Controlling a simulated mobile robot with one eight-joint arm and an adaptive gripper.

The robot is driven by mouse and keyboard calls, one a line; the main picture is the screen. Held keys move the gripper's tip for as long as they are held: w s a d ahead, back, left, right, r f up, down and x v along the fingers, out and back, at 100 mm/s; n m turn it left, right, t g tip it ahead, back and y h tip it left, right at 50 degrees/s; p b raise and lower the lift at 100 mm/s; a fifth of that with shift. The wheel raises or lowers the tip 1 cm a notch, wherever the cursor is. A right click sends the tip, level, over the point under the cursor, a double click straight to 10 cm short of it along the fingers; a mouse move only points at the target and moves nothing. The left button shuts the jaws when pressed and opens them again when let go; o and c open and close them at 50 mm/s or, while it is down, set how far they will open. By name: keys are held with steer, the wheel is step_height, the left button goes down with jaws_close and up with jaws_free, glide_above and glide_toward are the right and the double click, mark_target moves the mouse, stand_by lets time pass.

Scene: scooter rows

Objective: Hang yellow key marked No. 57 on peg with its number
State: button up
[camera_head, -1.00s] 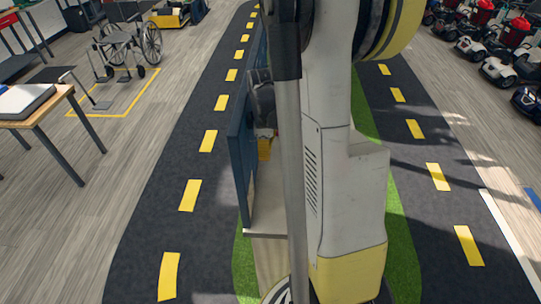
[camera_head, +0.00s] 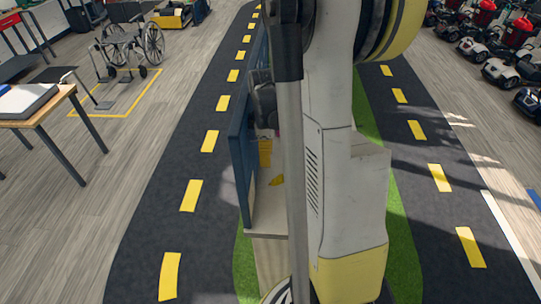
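A small yellow piece (camera_head: 277,181) lies on the pale ledge (camera_head: 264,215) beside the dark blue upright board (camera_head: 240,165). It may be the yellow key, but no number can be read. Another yellow block-like thing (camera_head: 265,152) stands farther back on the ledge. The board is seen nearly edge-on, so its pegs and numbers are hidden. A dark grey part (camera_head: 263,103) by the board's upper edge looks like my gripper, above the ledge and partly behind my arm. Its fingers cannot be made out, nor whether it holds anything.
My arm covers the middle of the view and the ledge's right side. A wooden table (camera_head: 40,115) stands at the left, with a wheelchair (camera_head: 125,50) behind it. Scooters (camera_head: 505,68) line the upper right. The dark lane (camera_head: 160,215) left of the board is clear.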

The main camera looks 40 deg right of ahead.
steer(key=shift+w+a, duration=0.3)
step_height(320, 180, up, 11)
steer(key=shift+a+r, duration=0.1)
steer(key=shift+r, duration=0.35)
steer(key=shift+s+d+r, duration=0.1)
steer(key=shift+s+d, duration=0.2)
steer(key=shift+d, duration=0.1)
